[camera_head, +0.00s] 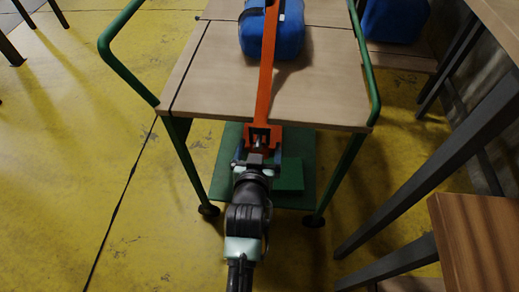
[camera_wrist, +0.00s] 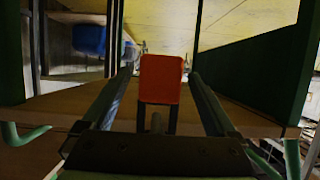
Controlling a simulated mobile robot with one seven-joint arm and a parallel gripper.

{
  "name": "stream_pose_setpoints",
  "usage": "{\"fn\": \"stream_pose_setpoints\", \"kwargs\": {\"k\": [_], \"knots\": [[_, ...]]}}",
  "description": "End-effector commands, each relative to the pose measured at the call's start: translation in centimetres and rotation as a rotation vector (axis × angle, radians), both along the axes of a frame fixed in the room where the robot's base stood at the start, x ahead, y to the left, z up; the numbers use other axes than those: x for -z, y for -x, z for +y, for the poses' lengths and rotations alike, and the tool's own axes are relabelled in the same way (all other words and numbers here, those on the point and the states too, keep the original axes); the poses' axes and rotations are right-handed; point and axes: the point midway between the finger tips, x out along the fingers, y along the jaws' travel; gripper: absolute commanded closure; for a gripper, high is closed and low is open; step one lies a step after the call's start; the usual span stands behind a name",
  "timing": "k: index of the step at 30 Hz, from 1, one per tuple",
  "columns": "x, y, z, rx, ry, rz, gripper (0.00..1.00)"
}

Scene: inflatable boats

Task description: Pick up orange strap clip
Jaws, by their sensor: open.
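The orange strap clip (camera_head: 262,138) is at the near end of a long orange strap (camera_head: 266,75), at the front edge of the wooden table top. My gripper (camera_head: 259,157) is just in front of that edge, pointing at the clip. In the wrist view the clip's orange end (camera_wrist: 160,78) shows between the two fingers of my gripper (camera_wrist: 160,80). The fingers are open, with a gap on both sides of the clip. The clip's far side is hidden.
The strap passes over a blue bundle (camera_head: 272,30) on the wooden cart top (camera_head: 325,95). Green cart handles (camera_head: 115,65) rise at both sides, with a green lower shelf (camera_head: 303,150) underneath. Dark table legs and a wooden top (camera_head: 480,240) stand at right. Yellow floor is free at left.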

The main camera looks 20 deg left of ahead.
Motion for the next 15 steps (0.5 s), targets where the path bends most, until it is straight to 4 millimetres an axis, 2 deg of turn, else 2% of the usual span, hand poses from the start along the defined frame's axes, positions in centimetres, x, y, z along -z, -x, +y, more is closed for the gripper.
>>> {"fn": "stream_pose_setpoints", "kwargs": {"k": [5,6,15], "knots": [[-0.03,-0.02,0.02,0.000,0.000,0.000,0.07],[-0.04,-0.01,0.01,0.000,0.000,0.000,0.11],[-0.03,0.01,0.01,0.000,0.001,0.000,0.65]]}}
